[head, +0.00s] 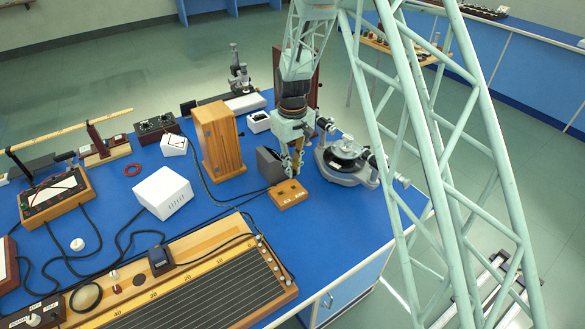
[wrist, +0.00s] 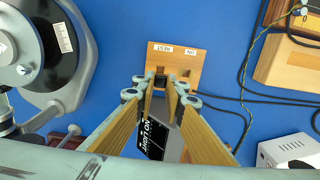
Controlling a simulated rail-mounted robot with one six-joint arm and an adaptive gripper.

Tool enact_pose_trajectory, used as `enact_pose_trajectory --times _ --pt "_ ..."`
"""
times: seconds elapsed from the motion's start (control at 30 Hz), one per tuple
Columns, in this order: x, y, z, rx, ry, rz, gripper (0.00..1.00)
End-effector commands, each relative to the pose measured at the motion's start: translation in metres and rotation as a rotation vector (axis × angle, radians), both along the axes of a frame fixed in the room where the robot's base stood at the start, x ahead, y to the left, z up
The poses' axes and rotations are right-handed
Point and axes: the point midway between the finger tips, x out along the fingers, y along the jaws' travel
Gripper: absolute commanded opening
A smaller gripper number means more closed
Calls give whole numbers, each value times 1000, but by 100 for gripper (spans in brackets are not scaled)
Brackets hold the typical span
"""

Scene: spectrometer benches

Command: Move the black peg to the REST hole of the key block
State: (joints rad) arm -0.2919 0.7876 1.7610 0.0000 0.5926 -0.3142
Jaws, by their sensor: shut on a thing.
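The wooden key block (head: 287,195) lies on the blue bench; the wrist view shows it too (wrist: 178,62), with two white labels. The REST label (wrist: 163,48) is on the left there and the other label (wrist: 193,51) on the right. An open dark hole (wrist: 186,73) shows below the right label. My gripper (head: 297,175) is upright over the block; in the wrist view its wooden-looking fingers (wrist: 160,88) are shut on the black peg (wrist: 160,80). The peg is in line with the REST label. Whether its lower end is in the hole or above it is hidden.
A dark grey box (head: 270,165) stands close beside my gripper on the left, with a wooden cabinet (head: 219,140) beyond. A round grey instrument (head: 345,160) stands close on the right. Black cables run left of the block.

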Motion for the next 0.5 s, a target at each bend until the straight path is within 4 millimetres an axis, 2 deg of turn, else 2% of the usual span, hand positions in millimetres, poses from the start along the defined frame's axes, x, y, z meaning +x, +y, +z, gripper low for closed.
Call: enact_pose_trajectory --times 0.5 --pt "0 0 -19 -1 1 0 4"
